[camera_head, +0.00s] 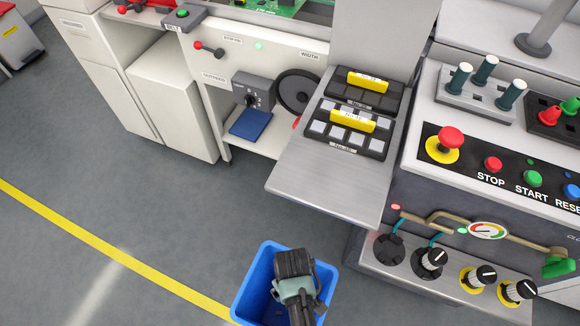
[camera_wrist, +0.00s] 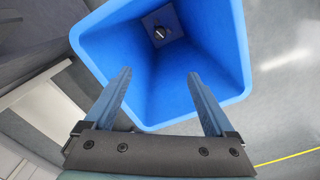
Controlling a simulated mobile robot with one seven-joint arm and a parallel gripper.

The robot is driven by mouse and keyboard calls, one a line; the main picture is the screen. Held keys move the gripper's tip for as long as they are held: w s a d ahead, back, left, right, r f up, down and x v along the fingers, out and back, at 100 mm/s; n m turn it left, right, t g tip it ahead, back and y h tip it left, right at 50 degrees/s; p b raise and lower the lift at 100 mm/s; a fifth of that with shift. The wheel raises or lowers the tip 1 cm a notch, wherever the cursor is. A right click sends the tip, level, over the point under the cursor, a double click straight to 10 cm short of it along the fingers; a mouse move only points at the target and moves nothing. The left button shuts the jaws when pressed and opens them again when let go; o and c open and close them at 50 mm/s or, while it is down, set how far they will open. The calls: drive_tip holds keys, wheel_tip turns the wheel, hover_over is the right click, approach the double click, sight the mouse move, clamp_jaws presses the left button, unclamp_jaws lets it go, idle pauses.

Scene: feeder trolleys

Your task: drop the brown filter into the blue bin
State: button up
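The blue bin (camera_head: 241,301) stands on the floor at the bottom middle of the head view. It also fills the upper part of the wrist view (camera_wrist: 100,42), where I look down into it. My gripper (camera_wrist: 159,73) is open, its two fingers apart with nothing between them, over the bin's mouth. In the head view my gripper (camera_head: 293,265) covers much of the bin. A small dark item with a pale part (camera_wrist: 160,33) lies on the bin's floor. It may be the brown filter, but its colour is too unclear to tell. I see no other clearly brown filter.
A machine front with a dark, empty-looking round socket (camera_head: 388,248) and black-and-white knobs (camera_head: 478,278) stands right of the bin. A metal shelf (camera_head: 330,185) with black trays (camera_head: 345,128) juts out above and behind the bin. Open floor with a yellow line (camera_head: 100,236) lies to the left.

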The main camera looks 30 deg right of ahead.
wheel_tip(320, 180, up, 13)
drive_tip(key=p, duration=0.3)
idle(0.7)
